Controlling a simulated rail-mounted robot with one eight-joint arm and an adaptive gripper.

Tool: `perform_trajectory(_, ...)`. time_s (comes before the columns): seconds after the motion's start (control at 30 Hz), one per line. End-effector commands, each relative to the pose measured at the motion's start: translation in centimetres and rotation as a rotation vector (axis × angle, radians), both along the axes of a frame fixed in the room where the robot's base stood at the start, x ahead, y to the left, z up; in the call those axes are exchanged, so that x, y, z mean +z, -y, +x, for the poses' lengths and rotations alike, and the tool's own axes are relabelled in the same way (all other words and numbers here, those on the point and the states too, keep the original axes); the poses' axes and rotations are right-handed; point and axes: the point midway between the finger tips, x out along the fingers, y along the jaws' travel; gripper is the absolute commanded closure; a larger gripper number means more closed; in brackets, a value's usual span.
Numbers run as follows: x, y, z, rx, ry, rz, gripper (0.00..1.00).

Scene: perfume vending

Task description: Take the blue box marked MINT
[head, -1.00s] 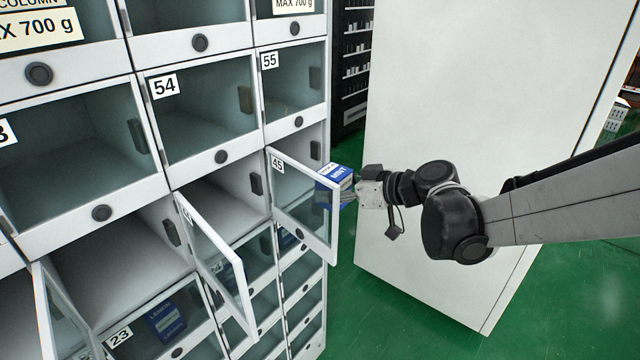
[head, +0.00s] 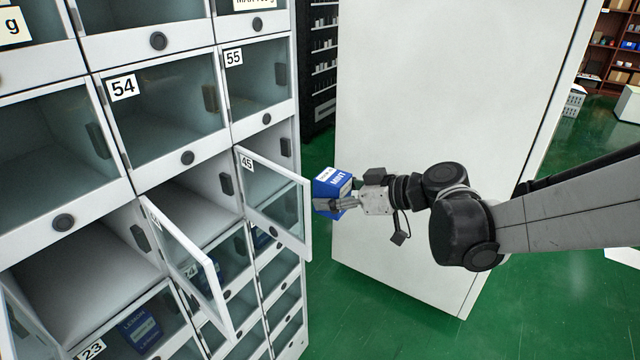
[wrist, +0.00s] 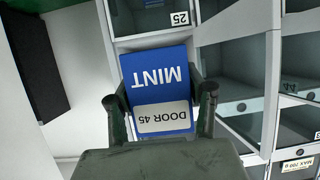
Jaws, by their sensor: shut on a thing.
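The blue box marked MINT (head: 334,183) is held in my gripper (head: 340,203), just right of the open door 45 (head: 275,200) in the head view. In the wrist view the blue box (wrist: 158,72) sits between the two fingers of my gripper (wrist: 160,98). Its word MINT and its white label reading DOOR 45 appear upside down there. The fingers are shut on its sides. The box is in the air, clear of the door's edge in the head view.
The locker wall (head: 140,168) fills the left, with doors 45 and another below-left (head: 190,260) standing open. A blue box (head: 140,328) lies behind door 23. A tall white cabinet (head: 440,90) stands behind my arm. Green floor (head: 380,320) is free between.

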Motion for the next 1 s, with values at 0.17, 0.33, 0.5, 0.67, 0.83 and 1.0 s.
perform_trajectory(0.17,0.0,2.1,-1.1,-0.004,-0.001,0.000,0.83)
perform_trajectory(0.33,0.0,4.0,-2.2,-0.003,0.001,0.001,0.83)
perform_trajectory(0.5,0.0,5.9,-3.3,-0.003,0.000,0.001,0.83)
perform_trajectory(0.67,0.0,7.4,-4.2,-0.002,0.000,0.000,0.83)
perform_trajectory(0.83,0.0,7.9,-4.5,0.000,0.000,0.000,0.83)
perform_trajectory(1.0,0.0,7.9,-4.5,0.001,0.000,0.000,0.83)
